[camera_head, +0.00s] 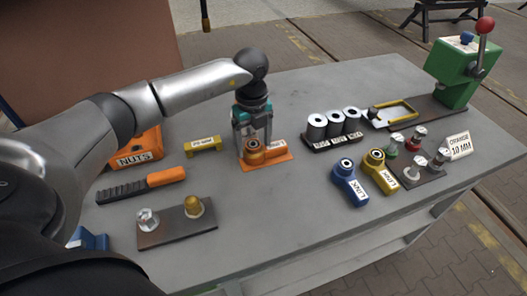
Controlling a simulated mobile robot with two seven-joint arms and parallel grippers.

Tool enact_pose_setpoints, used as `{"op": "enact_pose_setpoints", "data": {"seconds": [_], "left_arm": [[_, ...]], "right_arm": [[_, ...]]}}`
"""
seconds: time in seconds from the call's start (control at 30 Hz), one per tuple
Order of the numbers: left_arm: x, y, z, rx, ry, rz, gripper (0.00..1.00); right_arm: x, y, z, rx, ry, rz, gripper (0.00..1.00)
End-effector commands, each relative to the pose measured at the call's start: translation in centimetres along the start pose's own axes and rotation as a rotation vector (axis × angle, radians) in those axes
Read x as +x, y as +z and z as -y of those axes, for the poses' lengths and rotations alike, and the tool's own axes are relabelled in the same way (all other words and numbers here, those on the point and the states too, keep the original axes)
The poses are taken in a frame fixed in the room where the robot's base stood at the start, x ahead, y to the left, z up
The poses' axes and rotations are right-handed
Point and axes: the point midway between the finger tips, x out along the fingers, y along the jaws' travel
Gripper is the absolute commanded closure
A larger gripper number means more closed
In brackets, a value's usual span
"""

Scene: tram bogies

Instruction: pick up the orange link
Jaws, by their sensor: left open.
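The orange link (271,147) lies on an orange pad (283,159) near the middle of the table. Its ringed end is to the left, and its labelled body points right. My left gripper (252,139) comes in from the left and points down right at the ringed end. Its jaws are open, with fingers at the sides of that end and partly hiding it. I cannot tell whether the fingers touch it. A blue link (351,185) and a yellow link (380,172) lie apart to the right. My right gripper is not in view.
A black-and-orange tool (140,186), a yellow bracket (203,145) and an orange NUTS bin (139,150) are left. A plate with fittings (178,228) is in front. Rollers (333,126) stand right, with a green lever box (457,75) beyond. Bare table lies in front of the pad.

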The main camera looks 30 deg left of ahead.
Motion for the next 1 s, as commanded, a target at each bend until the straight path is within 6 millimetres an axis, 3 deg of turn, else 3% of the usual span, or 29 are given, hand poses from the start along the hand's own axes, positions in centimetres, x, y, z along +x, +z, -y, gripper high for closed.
{"op": "enact_pose_setpoints", "data": {"seconds": [0.2, 0.9, 1.0], "left_arm": [[0.05, -0.01, 0.0, 0.0, 0.0, 0.0, 0.17], [0.0, 0.0, -0.01, 0.0, 0.0, 0.0, 0.96], [-0.01, 0.0, -0.01, 0.0, 0.0, 0.0, 1.0]], "right_arm": [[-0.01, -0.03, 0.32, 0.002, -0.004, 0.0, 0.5], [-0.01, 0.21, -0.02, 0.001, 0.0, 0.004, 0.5], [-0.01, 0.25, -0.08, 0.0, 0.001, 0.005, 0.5]]}}
